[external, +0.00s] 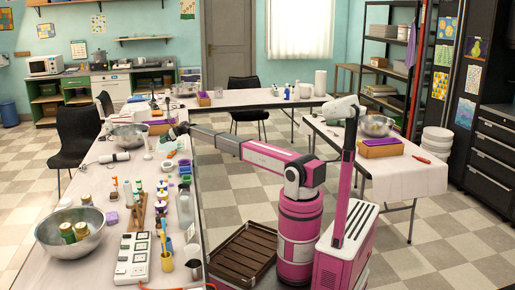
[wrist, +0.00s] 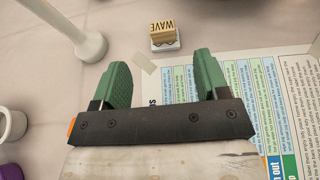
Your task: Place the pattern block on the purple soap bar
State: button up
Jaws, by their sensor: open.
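In the wrist view a small wooden block lettered WAVE (wrist: 162,32) stands on a small white base, beyond the fingertips and near the top middle; it looks like the pattern block. My gripper (wrist: 162,63) is open, with two green fingers spread apart and nothing between them. The block is ahead of the gap, apart from both fingers. In the external view my gripper (external: 177,131) is over the long left table, too small to show detail. A purple item (wrist: 10,172) is cut off at the lower left of the wrist view; I cannot tell whether it is the soap bar.
A printed sheet (wrist: 240,70) lies under and right of the fingers. A white stand (wrist: 85,45) rises at the upper left, with a white cup (wrist: 12,124) below it. The long left table (external: 85,265) is crowded with bottles, cups and a metal bowl (external: 70,240).

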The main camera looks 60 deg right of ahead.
aim_at(151, 148)
jog(key=a+g, duration=0.1)
jog(key=w+a+r+g+h, duration=0.1)
jog(key=w, duration=0.1)
jog(key=shift+a+r+n+g+h, duration=0.25)
jog(key=shift+a+n+g+h, duration=0.05)
jog(key=shift+a+g+h, duration=0.1)
notch_tip(151, 148, up, 4)
jog(key=w+g+h, duration=0.1)
jog(key=g+h, duration=0.2)
jog(key=h, duration=0.1)
jog(key=shift+m, duration=0.4)
jog(key=x, duration=1.1)
jog(key=shift+w+a, duration=0.15)
jog(key=shift+w, duration=0.05)
jog(key=shift+r, duration=0.1)
jog(key=c, duration=1.1)
